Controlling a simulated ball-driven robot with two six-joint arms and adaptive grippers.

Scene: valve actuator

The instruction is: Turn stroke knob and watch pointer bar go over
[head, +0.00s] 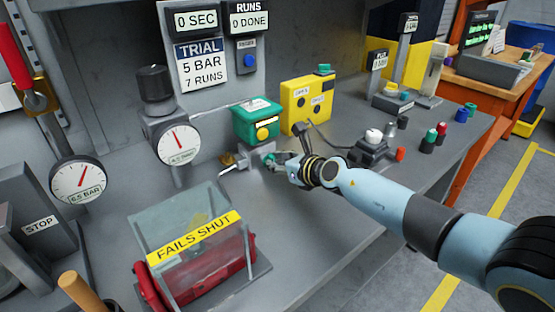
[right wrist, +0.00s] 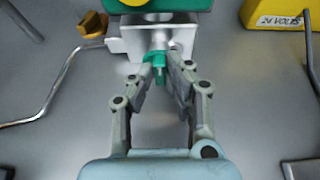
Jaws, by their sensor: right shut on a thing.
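The green actuator box (head: 255,126) stands on a silver valve body (right wrist: 165,33) on the bench. A yellow round piece (head: 263,133) is on its front, under a yellow-and-black marking (head: 265,121); I cannot tell which part is the pointer bar. The small teal stroke knob (right wrist: 158,62) sticks out of the front of the valve body. My right gripper (head: 278,161) reaches it from the right, and its fingertips (right wrist: 161,66) are shut on the knob from both sides. My left gripper is not in view.
A yellow box (head: 306,103) stands close to the right of the actuator. A bent metal pipe with a brass fitting (right wrist: 92,25) runs out to the left. A clear guard marked FAILS SHUT (head: 195,238) and a round gauge (head: 178,144) stand left of my arm.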

